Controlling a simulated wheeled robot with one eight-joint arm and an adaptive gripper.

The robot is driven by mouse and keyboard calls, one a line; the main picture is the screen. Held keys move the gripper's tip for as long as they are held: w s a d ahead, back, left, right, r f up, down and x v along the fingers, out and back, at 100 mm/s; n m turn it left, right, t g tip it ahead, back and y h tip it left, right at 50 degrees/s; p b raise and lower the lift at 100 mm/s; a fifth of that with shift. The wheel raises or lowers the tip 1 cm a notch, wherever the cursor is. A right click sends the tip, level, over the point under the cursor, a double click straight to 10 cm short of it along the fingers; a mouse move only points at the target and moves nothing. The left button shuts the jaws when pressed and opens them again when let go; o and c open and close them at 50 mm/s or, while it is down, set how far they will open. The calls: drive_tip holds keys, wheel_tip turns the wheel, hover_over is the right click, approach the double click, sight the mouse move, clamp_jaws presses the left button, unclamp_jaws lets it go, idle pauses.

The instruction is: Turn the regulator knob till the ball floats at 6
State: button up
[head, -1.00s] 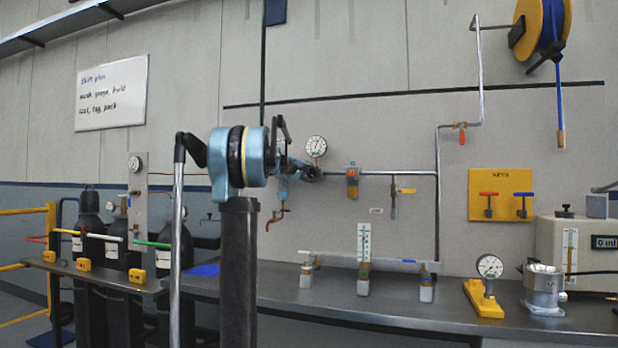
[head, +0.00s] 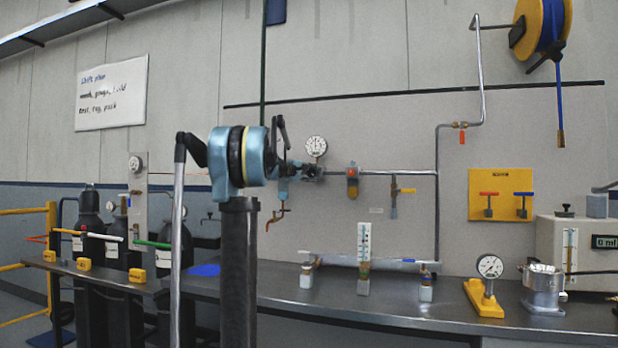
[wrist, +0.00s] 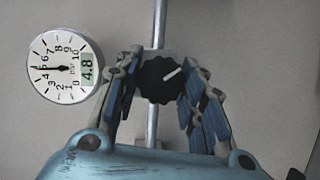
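The regulator knob (wrist: 158,80) is black with a scalloped edge and a white mark pointing up and right in the wrist view. My gripper (wrist: 159,84) has its blue-padded fingers on both sides of it; whether they touch it I cannot tell. In the head view my gripper (head: 297,163) is at the wall pipe and the knob is not clearly visible. A round dial (wrist: 65,68) left of the knob shows 4.8 on its green display. An upright scaled tube (head: 364,243) stands on the bench; its ball is too small to read.
The wall gauge (head: 316,146) sits above the pipe beside my gripper. An orange-and-grey fitting (head: 352,181) and a yellow-handled valve (head: 403,190) lie to the right. A gauge on a yellow stand (head: 489,268) and a metal housing (head: 543,287) stand on the bench (head: 400,303).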

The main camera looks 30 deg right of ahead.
drive_tip(key=o, duration=0.4)
drive_tip(key=shift+w+a+f, duration=0.1)
drive_tip(key=shift+w, duration=0.1)
drive_tip(key=shift+s, duration=0.1)
drive_tip(key=v, duration=1.2)
